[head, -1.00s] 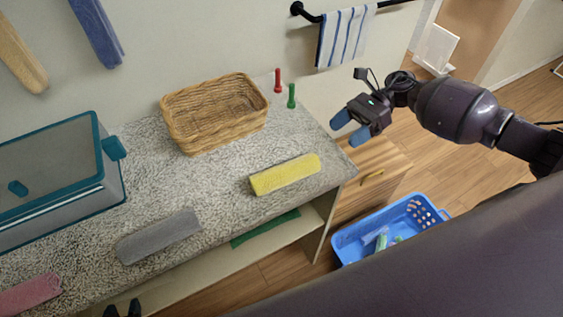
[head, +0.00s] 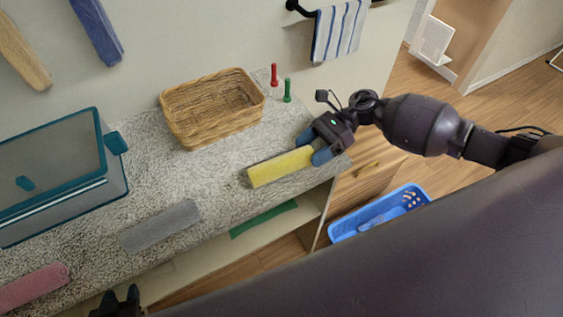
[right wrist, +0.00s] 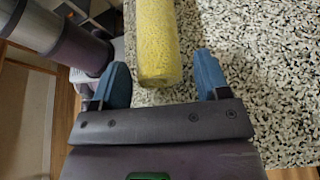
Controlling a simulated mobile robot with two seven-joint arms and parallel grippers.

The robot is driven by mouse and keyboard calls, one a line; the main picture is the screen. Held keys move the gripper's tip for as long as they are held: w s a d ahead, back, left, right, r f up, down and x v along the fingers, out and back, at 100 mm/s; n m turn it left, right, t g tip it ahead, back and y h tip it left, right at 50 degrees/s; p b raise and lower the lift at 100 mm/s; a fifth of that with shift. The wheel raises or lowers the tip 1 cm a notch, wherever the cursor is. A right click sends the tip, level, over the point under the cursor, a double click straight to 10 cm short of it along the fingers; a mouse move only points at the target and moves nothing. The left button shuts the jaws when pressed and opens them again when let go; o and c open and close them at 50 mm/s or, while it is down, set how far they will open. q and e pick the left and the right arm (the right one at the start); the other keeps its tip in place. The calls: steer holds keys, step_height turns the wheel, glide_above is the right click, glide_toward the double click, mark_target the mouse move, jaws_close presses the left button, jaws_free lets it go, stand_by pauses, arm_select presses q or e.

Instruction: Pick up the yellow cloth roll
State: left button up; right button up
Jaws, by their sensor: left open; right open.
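The yellow cloth roll (head: 278,168) lies on the speckled countertop near its front right edge. My right gripper (head: 313,147) is at the roll's right end, with its blue fingers open. In the right wrist view the roll (right wrist: 158,45) runs away from the camera, and its near end lies between the two open fingers of the right gripper (right wrist: 160,82), with gaps on both sides. My left gripper (head: 122,294) shows only as dark tips at the bottom left, in front of the counter and away from the roll.
A wicker basket (head: 212,110) stands behind the roll, with a red peg (head: 274,75) and a green peg (head: 287,91) beside it. A grey roll (head: 161,226), a pink roll (head: 33,287) and a teal-framed box (head: 60,175) are to the left. A blue basket (head: 345,229) is on the floor.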

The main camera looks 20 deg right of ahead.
steer(key=c, duration=0.7)
